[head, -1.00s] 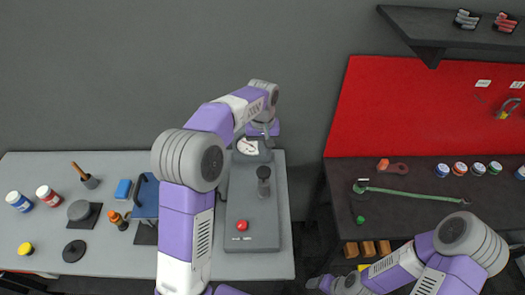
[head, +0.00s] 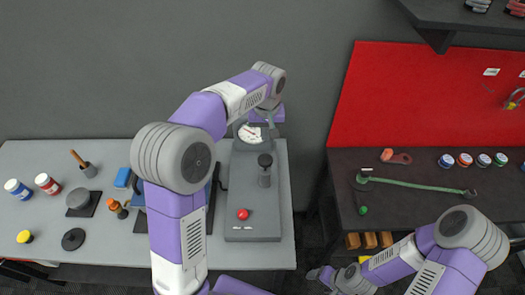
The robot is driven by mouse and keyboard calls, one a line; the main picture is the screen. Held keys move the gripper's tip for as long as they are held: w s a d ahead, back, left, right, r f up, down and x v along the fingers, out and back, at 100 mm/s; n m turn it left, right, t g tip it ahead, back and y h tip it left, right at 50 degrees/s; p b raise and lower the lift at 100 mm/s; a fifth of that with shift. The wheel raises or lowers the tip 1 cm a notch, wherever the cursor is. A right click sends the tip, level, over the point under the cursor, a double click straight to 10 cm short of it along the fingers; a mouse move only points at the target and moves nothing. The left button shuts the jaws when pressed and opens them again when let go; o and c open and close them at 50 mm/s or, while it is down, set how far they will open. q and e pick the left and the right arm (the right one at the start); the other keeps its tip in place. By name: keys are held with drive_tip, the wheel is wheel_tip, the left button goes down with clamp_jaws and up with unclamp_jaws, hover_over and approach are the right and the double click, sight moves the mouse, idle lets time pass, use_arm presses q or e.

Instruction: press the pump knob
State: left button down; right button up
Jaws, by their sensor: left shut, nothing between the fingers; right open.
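The grey console (head: 255,192) stands on the light table. Its dark pump knob (head: 265,160) sits upright on a short post, with a red button (head: 243,214) nearer the front and a round white gauge (head: 250,134) at the back. My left gripper (head: 270,125) points down over the back of the console, beside the gauge and behind the knob, apart from the knob. It is shut and empty, and my wrist hides most of it. My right gripper (head: 316,273) is open and empty, low in the picture between the two tables.
My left arm covers part of the light table (head: 110,240) and a blue thing (head: 123,178) left of the console. Jars, a brush and black discs stand further left. The dark bench (head: 400,215) at right holds a green wrench (head: 415,185) and several jars.

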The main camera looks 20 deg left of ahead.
sight(265, 163)
use_arm(q)
drive_tip(key=shift+s+d+r+t+y+b, duration=0.15)
drive_tip(key=shift+s+d+r+t+b, duration=0.05)
drive_tip(key=shift+s+r+t+b, duration=0.35)
drive_tip(key=shift+s+d+r+t+y+b, duration=0.2)
drive_tip(key=shift+s+r+t+b, duration=0.25)
drive_tip(key=shift+s+r+b, duration=0.15)
use_arm(e)
wheel_tip(265, 163, down, 3)
drive_tip(key=shift+f, duration=0.15)
use_arm(q)
drive_tip(key=x, duration=0.9)
drive_tip(key=s+b+x, duration=0.1)
drive_tip(key=x, duration=0.4)
drive_tip(key=shift+d+f, duration=0.1)
drive_tip(key=shift+d, duration=0.25)
use_arm(e)
drive_tip(key=shift+f, duration=0.5)
use_arm(q)
wheel_tip(265, 163, down, 5)
drive_tip(key=b, duration=0.4)
drive_tip(key=shift+s+f, duration=0.1)
drive_tip(key=shift+f, duration=0.05)
drive_tip(key=shift+s, duration=0.15)
use_arm(e)
wheel_tip(265, 163, down, 4)
drive_tip(key=shift+s+f, duration=0.1)
